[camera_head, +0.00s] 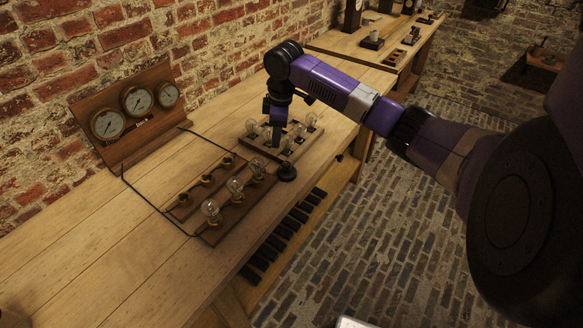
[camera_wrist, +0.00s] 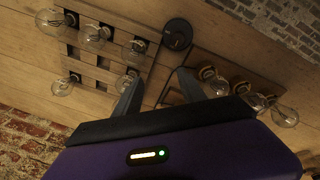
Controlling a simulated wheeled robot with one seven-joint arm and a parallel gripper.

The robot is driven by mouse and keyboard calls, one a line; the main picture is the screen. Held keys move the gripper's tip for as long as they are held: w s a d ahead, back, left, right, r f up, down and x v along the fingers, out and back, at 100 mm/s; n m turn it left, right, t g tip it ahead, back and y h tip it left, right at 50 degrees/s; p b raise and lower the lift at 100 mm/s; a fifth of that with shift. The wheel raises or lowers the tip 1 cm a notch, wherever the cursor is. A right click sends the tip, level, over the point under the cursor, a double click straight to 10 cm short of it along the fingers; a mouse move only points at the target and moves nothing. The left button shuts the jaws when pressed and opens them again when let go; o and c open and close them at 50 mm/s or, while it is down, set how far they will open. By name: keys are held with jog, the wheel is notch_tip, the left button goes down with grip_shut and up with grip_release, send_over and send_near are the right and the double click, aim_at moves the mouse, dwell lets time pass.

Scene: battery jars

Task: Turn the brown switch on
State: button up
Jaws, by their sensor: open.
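A small dark round switch (camera_head: 287,173) stands on the bench between the two bulb boards, near the bench's front edge. It looks dark brown or black, and it also shows in the wrist view (camera_wrist: 177,34) as a disc beyond my fingertips. Whether it is on or off cannot be told. My gripper (camera_head: 276,140) points down over the bench, just behind the switch in the head view. In the wrist view my gripper (camera_wrist: 160,78) has its two fingers spread apart with nothing between them. The fingers are apart from the switch.
A board with several bulbs (camera_head: 230,200) lies nearer, another bulb board (camera_head: 262,147) lies beside my gripper. A panel with three gauges (camera_head: 118,143) leans by the brick wall, with black wires on the bench. Bare wooden bench (camera_head: 90,245) lies at the left.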

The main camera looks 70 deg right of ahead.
aim_at(287, 163)
jog(key=shift+n+g+y, duration=0.3)
jog(key=shift+g+y, duration=0.2)
jog(key=shift+g, duration=0.3)
jog(key=s, duration=0.1)
jog(key=s+a, duration=0.1)
jog(key=s, duration=0.1)
jog(key=shift+s+a+f, duration=0.3)
jog(key=shift+a+f, duration=0.05)
jog(key=shift+f, duration=0.05)
jog(key=shift+s+f, duration=0.1)
jog(key=shift+s, duration=0.2)
jog(key=shift+w+f+p, duration=0.1)
jog(key=shift+f+p, duration=0.3)
jog(key=shift+f, duration=3.45)
grip_shut()
